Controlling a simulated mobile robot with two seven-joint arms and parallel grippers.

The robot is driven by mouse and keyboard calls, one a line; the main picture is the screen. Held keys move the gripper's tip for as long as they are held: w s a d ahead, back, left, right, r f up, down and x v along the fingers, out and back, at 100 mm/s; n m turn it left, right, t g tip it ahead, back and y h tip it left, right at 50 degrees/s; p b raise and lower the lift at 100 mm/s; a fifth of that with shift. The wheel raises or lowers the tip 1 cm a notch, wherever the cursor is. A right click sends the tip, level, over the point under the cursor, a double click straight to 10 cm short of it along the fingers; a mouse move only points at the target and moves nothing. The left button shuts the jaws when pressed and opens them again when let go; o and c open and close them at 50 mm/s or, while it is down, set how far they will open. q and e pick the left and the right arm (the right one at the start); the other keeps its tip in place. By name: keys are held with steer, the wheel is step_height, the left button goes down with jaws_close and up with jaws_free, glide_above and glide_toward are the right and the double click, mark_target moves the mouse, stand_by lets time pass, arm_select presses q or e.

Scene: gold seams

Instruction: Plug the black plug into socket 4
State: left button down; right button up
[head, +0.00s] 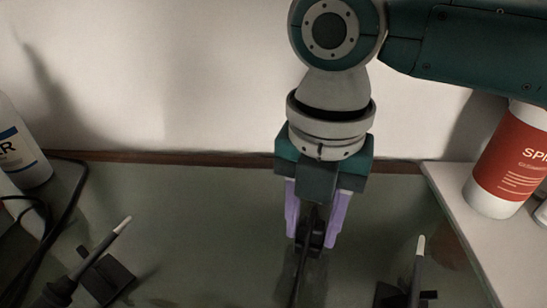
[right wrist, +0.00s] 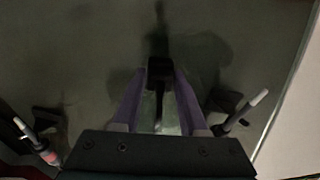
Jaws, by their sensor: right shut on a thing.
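My right gripper (head: 313,240) hangs pointing down near the middle of the head view, its two purple fingers shut on the black plug (head: 316,232). The plug sits between the fingertips, and a dark cable runs from it toward the bottom edge. In the right wrist view the plug (right wrist: 160,72) shows as a dark block between the purple fingers, in deep shadow. I cannot tell whether it touches the surface below. No socket, numbered or otherwise, can be made out in either view. My left gripper is not in view.
On the grey-green mat (head: 200,220), a pale-tipped tool (head: 90,258) rests on a black stand at left, another (head: 417,275) at right. A white bottle (head: 20,150) and black cable (head: 68,205) are far left. A red-labelled container (head: 510,160) stands on a pale ledge (head: 475,225).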

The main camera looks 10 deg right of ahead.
mark_target(312, 223)
jaws_close()
